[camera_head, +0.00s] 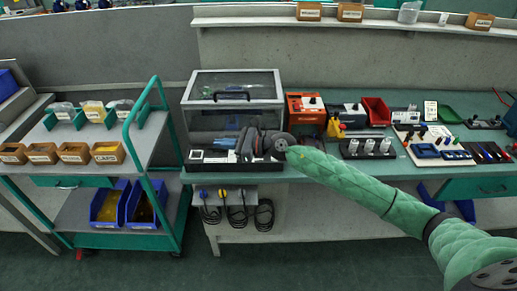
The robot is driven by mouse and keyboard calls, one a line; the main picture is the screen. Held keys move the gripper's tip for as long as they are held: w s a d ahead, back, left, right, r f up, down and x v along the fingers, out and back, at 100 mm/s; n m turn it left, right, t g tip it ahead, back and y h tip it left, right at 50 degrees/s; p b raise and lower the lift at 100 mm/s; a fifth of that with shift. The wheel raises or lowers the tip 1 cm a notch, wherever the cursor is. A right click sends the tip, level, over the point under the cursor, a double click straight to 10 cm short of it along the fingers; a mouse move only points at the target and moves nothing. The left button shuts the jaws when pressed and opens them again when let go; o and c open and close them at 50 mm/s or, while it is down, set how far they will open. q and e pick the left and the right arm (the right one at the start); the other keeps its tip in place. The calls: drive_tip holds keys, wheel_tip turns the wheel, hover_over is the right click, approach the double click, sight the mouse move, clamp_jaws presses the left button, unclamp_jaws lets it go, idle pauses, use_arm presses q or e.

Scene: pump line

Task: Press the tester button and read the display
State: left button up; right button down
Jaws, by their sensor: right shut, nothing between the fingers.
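A clear-walled box (235,87) with a grey frame and a dark handle stands on the bench, left of centre. In front of it is a low black panel (213,162) with a small white square (196,155) at its left end; I cannot read any display or make out a button. A blue item (225,142) lies just behind the panel. My right gripper (242,151) is shut and empty, over the panel's right part, beside the blue item; whether it touches the panel is unclear. It hides part of the panel. My left gripper is not in view.
A green cart (160,180) with bins stands left. Coiled cables (237,213) hang below the bench.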

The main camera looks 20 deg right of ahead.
use_arm(q)
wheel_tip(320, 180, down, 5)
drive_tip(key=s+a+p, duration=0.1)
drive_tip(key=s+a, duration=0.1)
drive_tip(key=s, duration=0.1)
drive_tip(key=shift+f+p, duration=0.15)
drive_tip(key=shift+p, duration=0.2)
use_arm(e)
drive_tip(key=w+d+n+g+h, duration=0.1)
drive_tip(key=w+d+n+h, duration=0.2)
drive_tip(key=d, duration=0.4)
drive_tip(key=w+d+n+g+h, duration=0.1)
drive_tip(key=w+d+n+h, duration=0.2)
drive_tip(key=d, duration=0.5)
drive_tip(key=shift+w+f+n+g+h, duration=0.3)
drive_tip(key=shift+f+n+h, duration=0.15)
drive_tip(key=shift+h, duration=0.15)
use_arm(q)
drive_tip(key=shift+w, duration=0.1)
use_arm(e)
drive_tip(key=shift+d, duration=0.1)
